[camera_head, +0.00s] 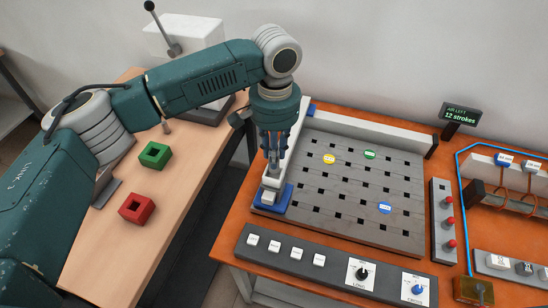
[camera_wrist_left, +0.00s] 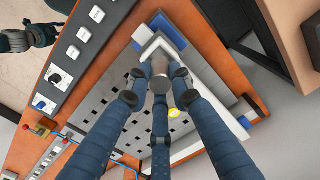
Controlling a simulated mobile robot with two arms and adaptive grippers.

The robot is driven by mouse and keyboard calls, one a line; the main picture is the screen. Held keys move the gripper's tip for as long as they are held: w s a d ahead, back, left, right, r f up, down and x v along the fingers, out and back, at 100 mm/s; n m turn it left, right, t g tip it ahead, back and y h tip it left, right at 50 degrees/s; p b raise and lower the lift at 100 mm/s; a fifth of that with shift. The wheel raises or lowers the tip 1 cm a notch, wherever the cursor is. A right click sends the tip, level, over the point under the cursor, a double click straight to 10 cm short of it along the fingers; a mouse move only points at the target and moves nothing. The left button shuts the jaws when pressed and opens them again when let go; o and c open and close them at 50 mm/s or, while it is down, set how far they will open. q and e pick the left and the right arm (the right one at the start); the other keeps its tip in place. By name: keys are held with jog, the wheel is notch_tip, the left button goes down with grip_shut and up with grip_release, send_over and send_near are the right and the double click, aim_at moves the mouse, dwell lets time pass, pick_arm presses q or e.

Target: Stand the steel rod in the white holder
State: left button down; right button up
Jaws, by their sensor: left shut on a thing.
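My left gripper (camera_head: 272,158) points down over the left edge of the perforated grey plate. Its blue fingers are closed around the steel rod (camera_wrist_left: 160,67), which the wrist view shows nearly end-on between the fingertips. In the head view, the rod's grey lower part (camera_head: 272,172) hangs roughly upright below the fingers. The white holder (camera_head: 271,186) is directly beneath, near the blue corner piece at the front end of the white rail. It also shows behind the rod in the left wrist view (camera_wrist_left: 152,45). Whether the rod's lower end touches or enters the holder is hidden.
The perforated plate (camera_head: 345,205) carries yellow, green and blue discs. A button panel (camera_head: 320,262) lies in front, and a red-knobbed strip (camera_head: 442,215) to the right. Green (camera_head: 155,155) and red (camera_head: 136,208) square blocks sit on the wooden table at left, across a gap.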

pick_arm(q)
notch_tip(320, 180, down, 3)
jog(key=shift+f+p, duration=0.1)
jog(key=shift+p, duration=0.2)
jog(key=shift+f, duration=0.15)
jog(key=c, duration=1.5)
grip_release()
jog(key=shift+f, duration=0.1)
jog(key=shift+c, duration=0.2)
notch_tip(320, 180, up, 11)
jog(key=b, duration=0.3)
jog(key=shift+r+b, duration=0.35)
jog(key=shift+r, duration=0.45)
